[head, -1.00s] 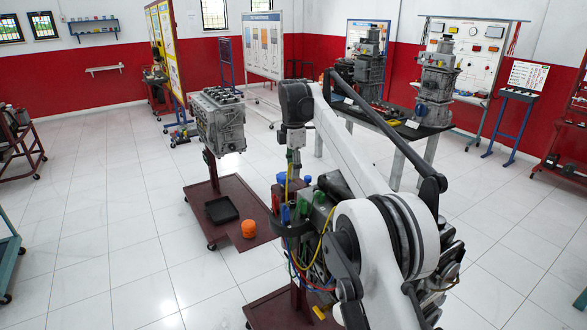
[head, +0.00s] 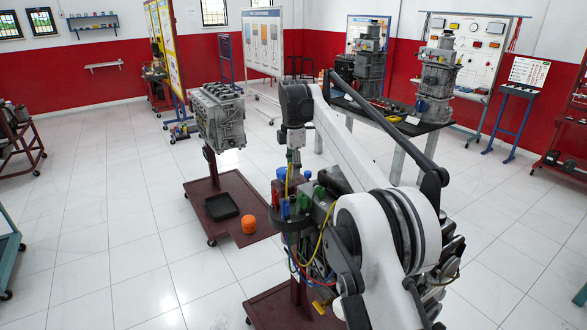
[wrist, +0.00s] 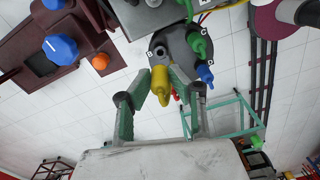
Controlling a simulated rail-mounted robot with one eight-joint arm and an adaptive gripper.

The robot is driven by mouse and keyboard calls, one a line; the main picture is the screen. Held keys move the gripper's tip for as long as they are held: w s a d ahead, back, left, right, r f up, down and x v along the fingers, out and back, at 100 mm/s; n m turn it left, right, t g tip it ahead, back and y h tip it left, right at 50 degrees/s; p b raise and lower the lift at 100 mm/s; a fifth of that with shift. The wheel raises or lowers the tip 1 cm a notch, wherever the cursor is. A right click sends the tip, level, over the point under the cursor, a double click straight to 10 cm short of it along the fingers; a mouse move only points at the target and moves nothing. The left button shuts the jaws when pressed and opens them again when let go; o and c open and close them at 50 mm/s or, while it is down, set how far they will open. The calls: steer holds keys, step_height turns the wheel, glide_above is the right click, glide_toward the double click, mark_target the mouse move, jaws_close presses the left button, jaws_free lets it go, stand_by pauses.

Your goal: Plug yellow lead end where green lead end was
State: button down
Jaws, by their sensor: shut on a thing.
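In the wrist view, the yellow lead end (wrist: 160,85) is between the fingers of my gripper (wrist: 163,88), which is shut on it. Just beyond it, on the dark round plate (wrist: 177,40), is an empty socket (wrist: 160,50) near the letter B. A green lead end (wrist: 198,45) stands at C and a blue lead end (wrist: 205,74) beside it. A bit of red shows behind the right finger. In the head view, my gripper (head: 292,160) is over the lead stand, with the yellow lead (head: 290,185) below it; the tips are too small to judge.
Another green part (wrist: 185,8) is at the top of the wrist view. A blue knob (wrist: 61,48) and an orange piece (wrist: 100,62) are off left. In the head view, a black tray (head: 221,207) and an orange piece (head: 248,224) rest on a maroon base. Engine units stand behind.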

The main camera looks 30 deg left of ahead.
mark_target(293, 180)
steer(key=shift+f, duration=0.2)
steer(key=shift+f+b, duration=1.55)
steer(key=shift+f, duration=1)
steer(key=shift+f, duration=0.9)
stand_by(0.9)
steer(key=shift+r+n+p, duration=1.3)
steer(key=shift+r+n, duration=0.15)
steer(key=shift+r, duration=0.4)
steer(key=shift+r+n+p, duration=1.3)
steer(key=shift+r+n, duration=0.15)
steer(key=shift+r, duration=0.4)
steer(key=shift+f, duration=0.25)
steer(key=shift+f+b, duration=1.45)
steer(key=shift+f, duration=1.1)
